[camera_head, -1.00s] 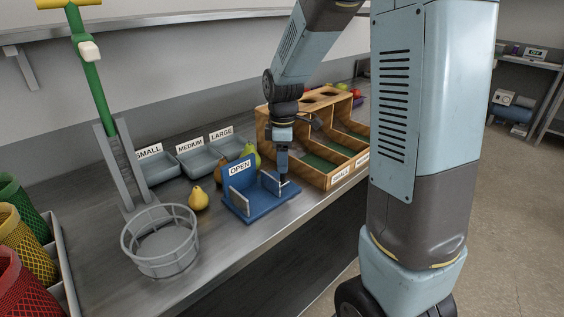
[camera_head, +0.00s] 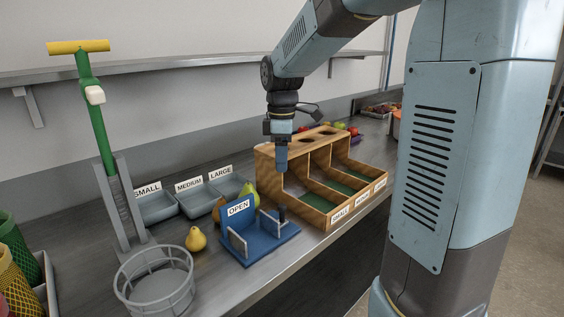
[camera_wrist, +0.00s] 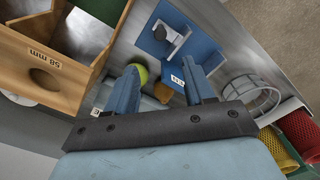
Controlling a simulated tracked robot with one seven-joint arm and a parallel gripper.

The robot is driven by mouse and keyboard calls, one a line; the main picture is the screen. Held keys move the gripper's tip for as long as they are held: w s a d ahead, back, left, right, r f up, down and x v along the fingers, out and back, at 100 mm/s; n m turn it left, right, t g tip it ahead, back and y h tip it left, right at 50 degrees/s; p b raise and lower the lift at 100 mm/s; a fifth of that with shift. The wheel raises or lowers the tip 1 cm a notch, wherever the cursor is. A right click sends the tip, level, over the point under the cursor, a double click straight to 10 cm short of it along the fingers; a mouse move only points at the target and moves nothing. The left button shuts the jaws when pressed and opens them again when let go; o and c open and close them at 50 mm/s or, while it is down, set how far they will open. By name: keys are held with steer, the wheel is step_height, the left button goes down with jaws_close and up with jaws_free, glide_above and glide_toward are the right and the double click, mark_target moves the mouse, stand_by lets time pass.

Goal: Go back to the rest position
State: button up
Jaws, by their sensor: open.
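The blue fixture (camera_head: 262,246), labelled OPEN, stands on the bench below and left of the gripper. A small dark upright piece shows at its right part. It also shows in the wrist view (camera_wrist: 205,48), beyond the fingers.
The wooden box (camera_head: 318,205) with labelled compartments stands right of the fixture. Grey trays (camera_head: 190,197) stand behind, and a wall shelf (camera_head: 200,62) runs above.

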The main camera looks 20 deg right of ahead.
steer(key=s+d+r+m+t, duration=0.2)
steer(key=s+m, duration=0.5)
steer(key=s, duration=0.4)
steer(key=s+d+r+m+t, duration=0.2)
steer(key=s+m, duration=0.5)
steer(key=s, duration=0.4)
steer(key=shift+d+r+t, duration=0.2)
steer(key=shift+t, duration=0.6)
